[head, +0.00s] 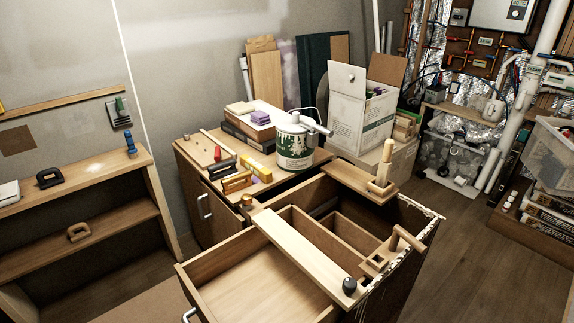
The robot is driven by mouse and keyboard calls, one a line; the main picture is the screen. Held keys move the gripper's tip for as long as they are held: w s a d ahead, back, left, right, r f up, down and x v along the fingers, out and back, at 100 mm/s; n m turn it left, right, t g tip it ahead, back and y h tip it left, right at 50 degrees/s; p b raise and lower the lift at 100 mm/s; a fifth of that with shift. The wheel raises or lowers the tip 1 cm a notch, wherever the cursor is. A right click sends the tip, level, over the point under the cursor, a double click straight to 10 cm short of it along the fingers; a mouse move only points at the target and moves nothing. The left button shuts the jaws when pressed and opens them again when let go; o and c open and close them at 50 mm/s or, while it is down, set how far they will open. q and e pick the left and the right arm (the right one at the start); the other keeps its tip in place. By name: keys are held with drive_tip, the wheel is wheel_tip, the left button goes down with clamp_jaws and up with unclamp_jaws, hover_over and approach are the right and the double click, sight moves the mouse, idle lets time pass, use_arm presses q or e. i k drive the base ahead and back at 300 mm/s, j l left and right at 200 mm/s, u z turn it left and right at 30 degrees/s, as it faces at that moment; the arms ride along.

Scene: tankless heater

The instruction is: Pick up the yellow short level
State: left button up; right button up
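A short yellow bar with a pale patch (257,169), which looks like the yellow short level, lies on the wooden cabinet top (190,158) left of the green-and-white paint can (294,142). A dark tool (222,168) lies to the left of both. These tools are small and close together, so I cannot be fully sure which is the level. Neither of my grippers shows in the head view.
An open drawer unit (245,285) with a plank (305,250) across it stands in front. Stacked boxes (250,138) sit behind the tools. A cardboard box (360,110) stands behind the can. Shelves (75,210) are at left; the floor at right (480,260) is clear.

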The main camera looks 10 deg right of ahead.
sight(264, 175)
drive_tip(key=i+j+z, duration=0.15)
drive_tip(key=j, duration=0.2)
drive_tip(key=i+j+z, duration=0.15)
drive_tip(key=j, duration=0.2)
drive_tip(key=i+j+z, duration=0.15)
drive_tip(key=j, duration=0.25)
drive_tip(key=i+j+z, duration=0.15)
drive_tip(key=j, duration=0.25)
drive_tip(key=i+j+z, duration=0.1)
drive_tip(key=j, duration=0.3)
drive_tip(key=i, duration=0.1)
